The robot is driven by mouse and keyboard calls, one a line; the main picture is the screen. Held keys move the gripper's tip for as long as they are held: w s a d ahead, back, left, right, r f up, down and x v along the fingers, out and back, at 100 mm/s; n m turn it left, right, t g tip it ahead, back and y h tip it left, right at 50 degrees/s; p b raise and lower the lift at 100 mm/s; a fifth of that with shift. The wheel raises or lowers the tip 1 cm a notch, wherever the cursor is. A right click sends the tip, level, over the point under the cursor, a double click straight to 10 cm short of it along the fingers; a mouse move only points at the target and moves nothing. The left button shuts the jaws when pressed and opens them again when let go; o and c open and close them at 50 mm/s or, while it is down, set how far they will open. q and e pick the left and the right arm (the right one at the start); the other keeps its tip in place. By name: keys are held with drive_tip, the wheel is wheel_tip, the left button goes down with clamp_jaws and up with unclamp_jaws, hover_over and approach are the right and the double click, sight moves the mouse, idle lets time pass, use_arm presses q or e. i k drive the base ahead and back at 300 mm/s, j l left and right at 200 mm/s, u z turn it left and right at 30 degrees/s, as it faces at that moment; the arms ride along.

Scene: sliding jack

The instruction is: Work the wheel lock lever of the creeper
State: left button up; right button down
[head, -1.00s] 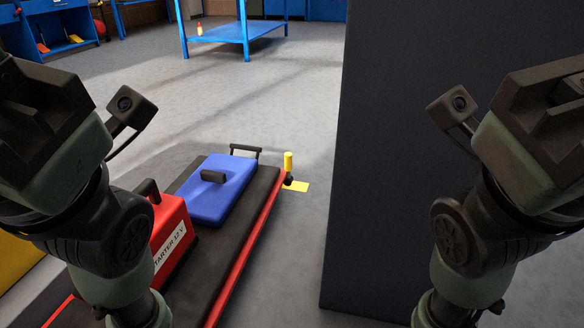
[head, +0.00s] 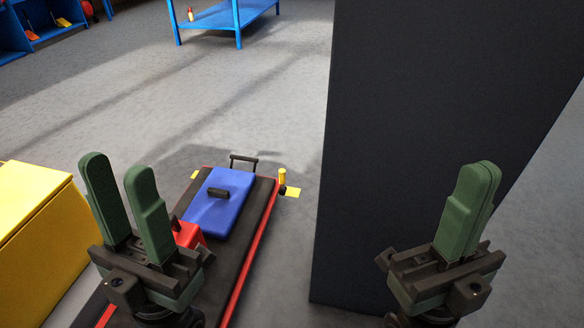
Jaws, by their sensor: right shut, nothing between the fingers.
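The creeper (head: 253,225) is a low dark board with red side edges. It lies on the floor left of the middle. A small yellow upright lever (head: 282,176) stands at its far right corner, above a dark wheel fitting. My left gripper (head: 118,172) points up in front of the near left part of the creeper, its two green fingers apart with nothing between them. My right gripper (head: 480,170) points up at the right, in front of the dark panel, its fingers together and empty. Both are well apart from the lever.
A blue case (head: 222,205) and a red box (head: 188,235), partly hidden by my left gripper, lie on the creeper. A tall dark panel (head: 410,130) stands right of it. A yellow cabinet (head: 40,230) is at left. Open floor lies beyond, before a blue table (head: 222,17).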

sight(283, 189)
drive_tip(key=l+z, duration=0.45)
drive_tip(key=i+l+z, duration=0.1)
drive_tip(key=l+z, duration=0.3)
drive_tip(key=i+l+z, duration=0.35)
drive_tip(key=i+l, duration=0.2)
drive_tip(key=l, duration=0.2)
drive_tip(key=i+l+z, duration=0.35)
drive_tip(key=i+l, duration=0.2)
drive_tip(key=i+u, duration=0.25)
drive_tip(key=i, duration=0.2)
drive_tip(key=i+l+u, duration=0.25)
drive_tip(key=i, duration=0.2)
drive_tip(key=i+u, duration=0.2)
drive_tip(key=i, duration=0.25)
drive_tip(key=i+j+u, duration=0.2)
drive_tip(key=i+u, duration=0.6)
drive_tip(key=u, duration=0.15)
drive_tip(key=i+l+u, duration=0.1)
drive_tip(key=i+u, duration=0.35)
drive_tip(key=i+l+u, duration=0.25)
drive_tip(key=i+u, duration=0.25)
drive_tip(key=i+j+u, duration=0.3)
drive_tip(key=i+u, duration=0.65)
drive_tip(key=i, duration=0.15)
